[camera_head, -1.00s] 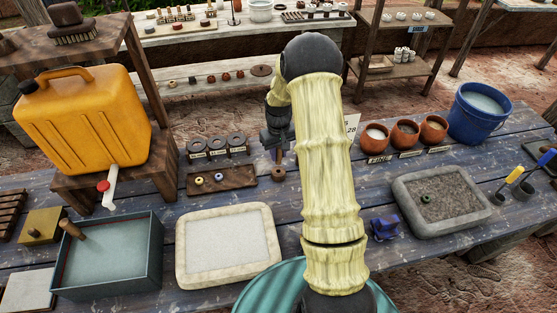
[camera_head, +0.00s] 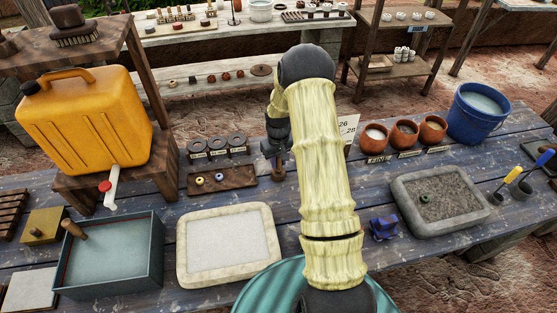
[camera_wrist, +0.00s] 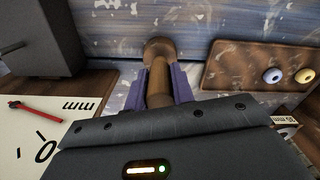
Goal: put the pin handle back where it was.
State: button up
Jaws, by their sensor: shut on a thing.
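My gripper (camera_head: 276,158) is over the blue table, just right of the small wooden board (camera_head: 222,179). In the wrist view my gripper (camera_wrist: 158,85) has its purple fingers shut on the brown wooden pin handle (camera_wrist: 159,78). A wider round brown end (camera_wrist: 158,48) shows past the fingertips. I cannot tell whether this is part of the handle or a separate rest under it. In the head view the handle is small and partly hidden by the gripper. The board holds two small rings, one yellow and one pale, also seen in the wrist view (camera_wrist: 262,80).
Several dark labelled discs (camera_head: 219,146) stand behind the board. A white card (camera_head: 348,130) and clay pots (camera_head: 405,133) are to the right. A pale tray (camera_head: 183,250) and a grey-blue bin (camera_head: 157,255) are in front and left. A gravel tray (camera_head: 405,190) lies right.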

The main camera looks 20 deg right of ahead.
jog(key=shift+f, duration=0.2)
jog(key=o, duration=0.9)
notch_tip(320, 180, up, 12)
jog(key=shift+r+b, duration=0.25)
jog(key=shift+b, duration=0.85)
